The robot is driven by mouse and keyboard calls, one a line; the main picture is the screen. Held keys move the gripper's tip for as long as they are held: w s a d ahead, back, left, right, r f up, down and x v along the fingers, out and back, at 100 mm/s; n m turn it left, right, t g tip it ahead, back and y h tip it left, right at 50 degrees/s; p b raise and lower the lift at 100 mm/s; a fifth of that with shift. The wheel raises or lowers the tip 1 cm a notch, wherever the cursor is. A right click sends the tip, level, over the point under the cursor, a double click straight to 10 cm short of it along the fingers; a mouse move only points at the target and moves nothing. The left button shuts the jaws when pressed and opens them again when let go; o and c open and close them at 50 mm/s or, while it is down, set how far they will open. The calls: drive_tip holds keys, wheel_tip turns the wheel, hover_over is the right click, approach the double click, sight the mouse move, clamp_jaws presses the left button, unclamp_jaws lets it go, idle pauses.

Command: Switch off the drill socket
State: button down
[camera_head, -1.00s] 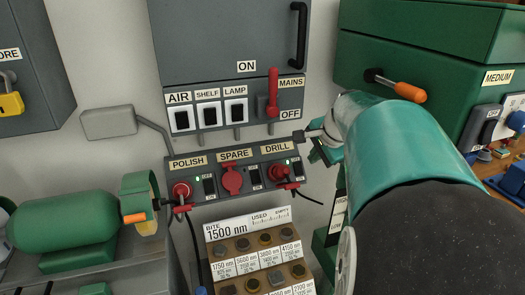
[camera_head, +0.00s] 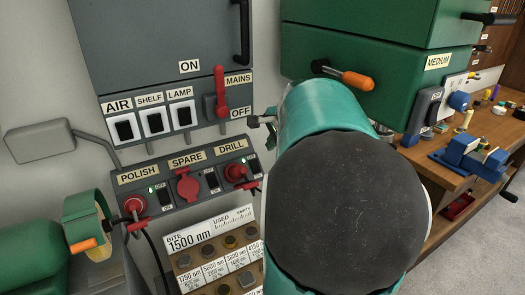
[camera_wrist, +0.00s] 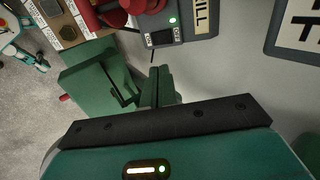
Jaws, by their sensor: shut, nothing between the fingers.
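The drill socket (camera_head: 236,173) is at the right end of the grey socket panel, with a red plug in it and the yellow DRILL label above. Its dark rocker switch (camera_head: 254,166) sits just right of it, partly behind my arm. In the wrist view the drill switch (camera_wrist: 162,38) shows at the top, beside a lit green lamp (camera_wrist: 172,20). My gripper (camera_wrist: 158,73) is shut and empty, its tips below the switch in that picture and apart from it. In the head view my gripper (camera_head: 258,122) is above and right of the DRILL label, partly hidden by my arm.
The spare socket (camera_head: 188,185) and polish socket (camera_head: 134,204) are to the left. The red mains lever (camera_head: 220,90) and white switches (camera_head: 154,123) are above. A bit rack (camera_head: 215,262) stands below.

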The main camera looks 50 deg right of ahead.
approach(254, 162)
drive_tip(key=x, duration=0.5)
drive_tip(key=shift+s+f, duration=0.2)
drive_tip(key=shift+f, duration=0.2)
drive_tip(key=shift+w+d+f, duration=0.1)
drive_tip(key=shift+w+f, duration=0.2)
drive_tip(key=shift+w, duration=0.2)
drive_tip(key=shift+w+d+f, duration=0.1)
drive_tip(key=shift+w+f, duration=0.1)
drive_tip(key=shift+w, duration=0.3)
drive_tip(key=shift+s, duration=0.15)
drive_tip(key=shift+s+f, duration=0.25)
drive_tip(key=shift+s, duration=0.45)
